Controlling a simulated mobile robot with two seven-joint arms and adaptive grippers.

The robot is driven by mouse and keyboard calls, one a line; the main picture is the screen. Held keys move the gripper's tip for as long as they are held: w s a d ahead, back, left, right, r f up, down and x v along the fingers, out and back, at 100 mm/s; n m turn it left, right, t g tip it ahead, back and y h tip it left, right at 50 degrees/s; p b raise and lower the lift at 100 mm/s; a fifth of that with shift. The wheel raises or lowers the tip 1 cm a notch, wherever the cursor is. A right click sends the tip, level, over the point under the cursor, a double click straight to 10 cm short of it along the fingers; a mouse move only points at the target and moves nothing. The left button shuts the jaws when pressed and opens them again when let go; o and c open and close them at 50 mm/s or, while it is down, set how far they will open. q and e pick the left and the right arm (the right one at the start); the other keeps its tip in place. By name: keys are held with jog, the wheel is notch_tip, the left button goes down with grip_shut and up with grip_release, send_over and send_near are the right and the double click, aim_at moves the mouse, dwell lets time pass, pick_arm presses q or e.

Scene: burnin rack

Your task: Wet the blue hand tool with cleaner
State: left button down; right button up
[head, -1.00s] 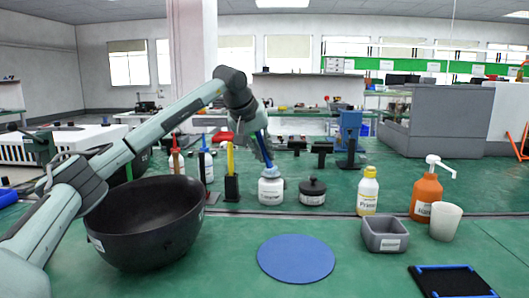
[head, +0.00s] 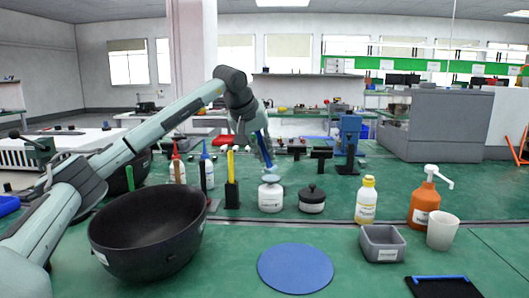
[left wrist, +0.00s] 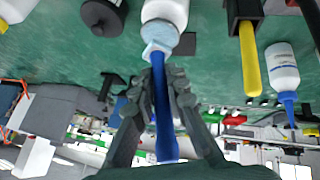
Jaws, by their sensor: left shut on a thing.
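My left gripper (left wrist: 160,85) is shut on the blue hand tool (left wrist: 165,125), which also shows in the head view (head: 264,150). The tool is tilted, with its pale blue head pointing down. The head meets the top of the white cleaner bottle (head: 271,199) in the head view. In the left wrist view the head overlaps the end of the white bottle (left wrist: 167,10); whether it presses on it is hard to tell. The bottle stands upright on the green bench. My right gripper is not in view.
A black bowl (head: 148,240) stands left, below my left arm. A yellow-handled tool in a black holder (head: 231,194) and a dark lidded jar (head: 312,201) flank the bottle. A yellow-capped bottle (head: 366,202), orange pump bottle (head: 424,202) and grey bin (head: 382,242) are right. A blue disc (head: 295,268) lies in front.

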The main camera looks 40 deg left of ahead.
pick_arm(q)
notch_tip(320, 180, up, 2)
jog(key=shift+r+p, duration=0.25)
jog(key=shift+p, duration=0.75)
jog(key=shift+r, duration=1)
jog(key=shift+f, duration=0.1)
